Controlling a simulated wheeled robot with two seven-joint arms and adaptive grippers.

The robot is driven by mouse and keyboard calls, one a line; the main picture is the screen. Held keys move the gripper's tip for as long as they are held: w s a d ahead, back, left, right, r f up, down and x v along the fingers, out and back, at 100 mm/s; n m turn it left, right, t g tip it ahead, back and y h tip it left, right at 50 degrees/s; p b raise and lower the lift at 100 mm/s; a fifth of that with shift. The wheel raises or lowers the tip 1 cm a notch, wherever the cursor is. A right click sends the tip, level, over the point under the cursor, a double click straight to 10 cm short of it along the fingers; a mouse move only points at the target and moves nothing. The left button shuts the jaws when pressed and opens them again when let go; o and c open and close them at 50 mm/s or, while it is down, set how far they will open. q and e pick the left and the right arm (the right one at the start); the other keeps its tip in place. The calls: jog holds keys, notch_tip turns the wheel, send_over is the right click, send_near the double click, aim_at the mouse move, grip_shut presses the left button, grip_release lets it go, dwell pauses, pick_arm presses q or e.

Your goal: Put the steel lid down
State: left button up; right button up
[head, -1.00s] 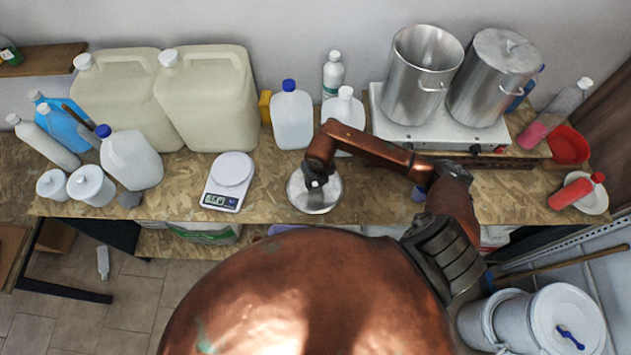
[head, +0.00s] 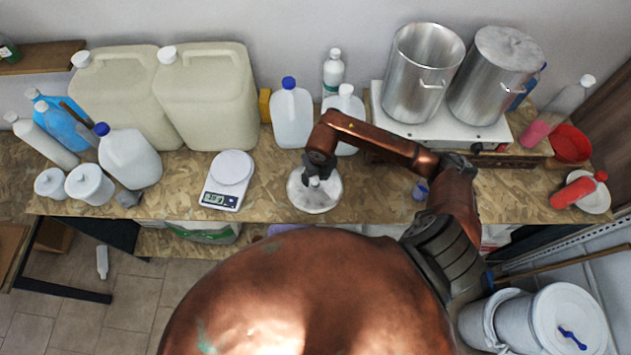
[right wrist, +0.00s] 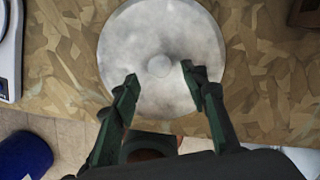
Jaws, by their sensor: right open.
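The steel lid (head: 322,201) is a round, dull grey disc with a small knob, lying flat on the chipboard bench near its front edge. In the right wrist view the lid (right wrist: 165,30) fills the upper middle, with its knob (right wrist: 159,66) showing. My right gripper (head: 316,176) is above the lid in the head view. In the right wrist view my right gripper (right wrist: 158,70) is open, its two fingers apart on either side of the knob and not touching it. My left gripper is not in view.
A kitchen scale (head: 229,179) stands left of the lid. Bottles (head: 292,115) stand behind it. Two steel pots (head: 420,80) stand on a white hotplate (head: 440,130) at the back right. The bench's front edge is close to the lid.

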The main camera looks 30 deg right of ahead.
aim_at(317, 191)
notch_tip(317, 191, up, 8)
jog(key=s+b, duration=0.1)
jog(key=shift+r+b, duration=0.2)
jog(key=shift+b, duration=0.2)
jog(key=shift+s+a, duration=0.1)
jog(key=shift+a, duration=0.05)
